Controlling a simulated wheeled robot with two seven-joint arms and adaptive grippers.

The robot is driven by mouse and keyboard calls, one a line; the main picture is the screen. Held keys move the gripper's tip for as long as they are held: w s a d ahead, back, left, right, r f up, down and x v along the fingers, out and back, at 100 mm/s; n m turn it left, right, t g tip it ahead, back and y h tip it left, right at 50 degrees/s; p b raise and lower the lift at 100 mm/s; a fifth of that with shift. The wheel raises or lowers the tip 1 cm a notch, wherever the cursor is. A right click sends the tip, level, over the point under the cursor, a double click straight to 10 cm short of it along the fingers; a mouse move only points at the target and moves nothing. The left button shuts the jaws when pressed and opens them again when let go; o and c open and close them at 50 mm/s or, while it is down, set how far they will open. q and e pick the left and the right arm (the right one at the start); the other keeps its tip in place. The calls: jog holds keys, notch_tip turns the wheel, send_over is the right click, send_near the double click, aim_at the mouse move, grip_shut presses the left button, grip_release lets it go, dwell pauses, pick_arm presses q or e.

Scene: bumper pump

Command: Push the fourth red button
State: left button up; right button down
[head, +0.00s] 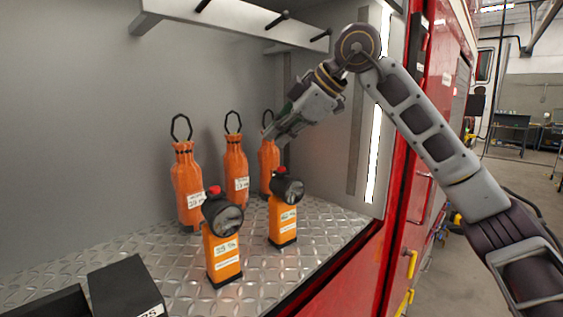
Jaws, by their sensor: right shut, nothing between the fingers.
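Two orange lamps with round black heads stand upright on the metal shelf. The front lamp (222,250) has a red button (214,190) on top. The rear lamp (283,220) stands to its right and has a red button (280,171) on top. My right gripper (279,138) is shut and empty. In the picture it is above the rear lamp and overlaps the rightmost orange bottle (268,170); I cannot tell whether it touches that bottle. I see no other red buttons. My left gripper is not in view.
Two more orange bottles with black loops, the left one (187,185) and the middle one (236,172), stand behind the lamps. Black boxes (125,287) sit at the front left. A grey bar with black pegs (240,14) is overhead.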

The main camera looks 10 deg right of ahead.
jog(key=shift+r+p, duration=0.7)
jog(key=shift+r, duration=0.4)
